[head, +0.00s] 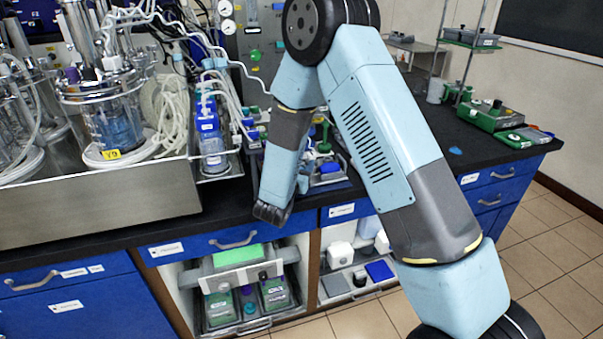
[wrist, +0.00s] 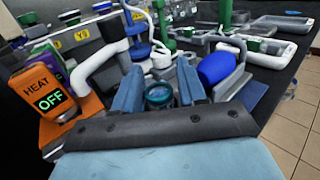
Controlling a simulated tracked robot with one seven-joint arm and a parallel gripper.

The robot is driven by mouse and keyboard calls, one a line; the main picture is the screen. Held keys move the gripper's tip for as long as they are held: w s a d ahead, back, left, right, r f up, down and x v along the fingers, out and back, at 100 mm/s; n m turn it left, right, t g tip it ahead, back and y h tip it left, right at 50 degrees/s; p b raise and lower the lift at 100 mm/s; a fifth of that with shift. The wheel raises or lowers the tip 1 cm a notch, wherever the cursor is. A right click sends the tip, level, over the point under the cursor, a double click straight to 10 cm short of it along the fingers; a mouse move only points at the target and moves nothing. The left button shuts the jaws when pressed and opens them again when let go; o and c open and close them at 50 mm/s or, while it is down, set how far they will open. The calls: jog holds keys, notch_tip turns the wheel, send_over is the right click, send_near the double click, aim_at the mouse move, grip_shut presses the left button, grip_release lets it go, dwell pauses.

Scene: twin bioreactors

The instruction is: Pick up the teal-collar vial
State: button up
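In the wrist view, the vial with the teal collar (wrist: 159,96) is seen from above, between the two blue fingers of my gripper (wrist: 160,82). One finger is on each side of it. The fingers look close to the collar, but I cannot tell whether they touch it. The lower part of the vial is hidden by my gripper and wrist. In the head view, the end of my arm is low over the black bench, and my own arm hides the vial and most of the gripper there.
A HEAT OFF box (wrist: 50,88) and a white pipe (wrist: 97,62) stand left of my gripper in the wrist view. A steel bioreactor tray (head: 100,208) fills the left bench. The right bench top (head: 480,145) has free room.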

jog(key=shift+a+f, duration=0.1)
jog(key=shift+a, duration=0.2)
jog(key=shift+c, duration=1.4)
jog(key=shift+s+a, duration=0.15)
jog(key=shift+s, duration=0.05)
jog(key=c, duration=0.4)
